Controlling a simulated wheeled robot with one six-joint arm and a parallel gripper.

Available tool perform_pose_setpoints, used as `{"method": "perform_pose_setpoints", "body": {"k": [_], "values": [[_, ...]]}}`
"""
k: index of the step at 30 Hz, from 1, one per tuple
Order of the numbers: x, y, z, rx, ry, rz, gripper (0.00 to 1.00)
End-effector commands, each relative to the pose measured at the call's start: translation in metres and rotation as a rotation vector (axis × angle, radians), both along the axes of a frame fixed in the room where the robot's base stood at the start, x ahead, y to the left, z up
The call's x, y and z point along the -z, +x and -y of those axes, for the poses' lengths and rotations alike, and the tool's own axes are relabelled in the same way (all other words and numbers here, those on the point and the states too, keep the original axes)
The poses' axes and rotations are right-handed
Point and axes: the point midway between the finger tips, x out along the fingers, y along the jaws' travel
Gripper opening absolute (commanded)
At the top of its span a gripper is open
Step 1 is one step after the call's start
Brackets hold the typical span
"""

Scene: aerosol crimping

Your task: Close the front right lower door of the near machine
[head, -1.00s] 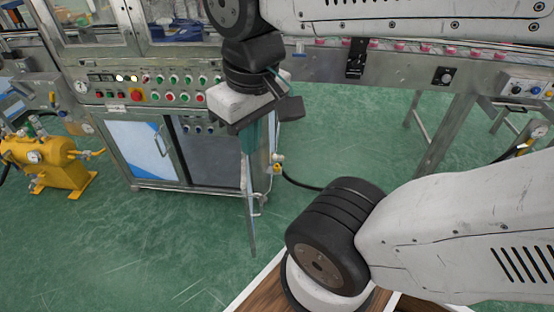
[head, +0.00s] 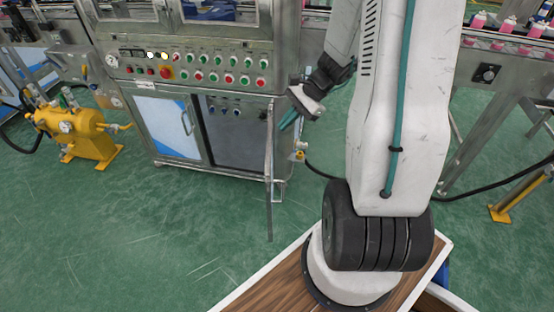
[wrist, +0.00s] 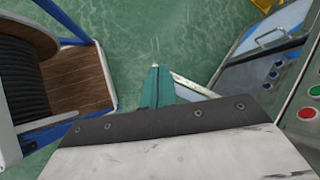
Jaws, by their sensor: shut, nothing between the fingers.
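The near machine (head: 207,50) has a lower cabinet with two front doors. Its left lower door (head: 160,122) is shut. The front right lower door (head: 269,205) stands wide open, seen almost edge-on, its handle (head: 278,190) on the right side. My gripper (head: 287,121) is shut and empty, just right of the door's upper part; I cannot tell whether they touch. In the wrist view its teal fingers (wrist: 156,88) point over the floor, beside a pale metal edge (wrist: 195,87) that looks like the door's top.
The open cabinet bay (head: 232,135) is dark with blue knobs. A button panel (head: 205,72) sits above it. A yellow pump unit (head: 80,130) stands left. A conveyor with pink cans (head: 480,42) runs at back right. Green floor (head: 180,220) is clear in front.

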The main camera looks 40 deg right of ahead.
Motion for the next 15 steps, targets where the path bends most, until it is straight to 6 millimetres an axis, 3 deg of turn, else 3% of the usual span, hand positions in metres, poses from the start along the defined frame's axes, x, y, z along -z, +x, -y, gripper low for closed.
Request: {"method": "perform_pose_setpoints", "body": {"k": [1,6,10,15], "values": [[0.025,-0.003,0.018,0.099,0.042,-0.034,0.00],[0.090,-0.013,0.064,0.380,0.145,-0.114,0.00],[0.123,-0.024,0.084,0.518,0.194,-0.156,0.00],[0.143,-0.029,0.092,0.589,0.218,-0.179,0.00]]}}
